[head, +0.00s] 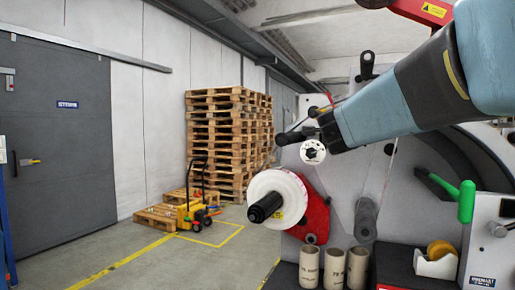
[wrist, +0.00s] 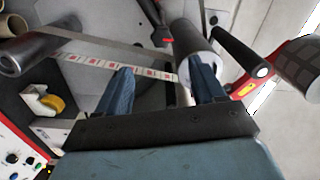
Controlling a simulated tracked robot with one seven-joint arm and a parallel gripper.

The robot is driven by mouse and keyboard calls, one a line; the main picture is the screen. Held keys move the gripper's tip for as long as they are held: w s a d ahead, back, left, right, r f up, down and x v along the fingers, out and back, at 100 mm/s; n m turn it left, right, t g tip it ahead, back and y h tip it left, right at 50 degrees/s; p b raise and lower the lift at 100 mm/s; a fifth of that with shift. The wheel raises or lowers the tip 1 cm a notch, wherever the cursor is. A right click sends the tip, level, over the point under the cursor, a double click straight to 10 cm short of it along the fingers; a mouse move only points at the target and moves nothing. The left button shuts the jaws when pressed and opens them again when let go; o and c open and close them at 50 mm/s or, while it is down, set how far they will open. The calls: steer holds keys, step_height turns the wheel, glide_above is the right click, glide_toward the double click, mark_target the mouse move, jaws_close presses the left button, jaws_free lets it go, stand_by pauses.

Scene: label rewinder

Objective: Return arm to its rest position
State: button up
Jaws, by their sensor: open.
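My arm reaches in from the upper right of the head view, in front of the label rewinder (head: 405,180). In the wrist view my gripper (wrist: 162,78) has its two blue fingers apart, with nothing held between them. A strip of labels with red print (wrist: 115,66) runs across behind the fingers, and a grey roller (wrist: 190,45) shows beyond the right finger. I cannot tell how far the fingertips are from them. In the head view the fingers cannot be made out clearly. A white roll (head: 275,198) sits on a black-ended spindle at the machine's left.
Several cardboard cores (head: 333,268) stand below the machine face. A tape dispenser (head: 436,262) and a green-handled lever (head: 466,201) are at the right. A red bracket (head: 315,215) holds the spindle side. Stacked pallets (head: 228,135) and a yellow pallet truck (head: 190,216) stand behind; open floor lies left.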

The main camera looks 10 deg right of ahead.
steer(key=shift+a, duration=0.1)
steer(key=s+a+f+n+y, duration=0.2)
steer(key=a+f+n+y, duration=0.3)
steer(key=a+n, duration=0.2)
steer(key=s+a+f+n+y, duration=0.3)
steer(key=a+f+n+y, duration=0.15)
steer(key=a+n, duration=0.2)
steer(key=s+f+n+g, duration=0.8)
steer(key=s+f+g, duration=0.1)
steer(key=s+f, duration=0.7)
steer(key=shift+s+d, duration=0.3)
steer(key=shift+s, duration=0.05)
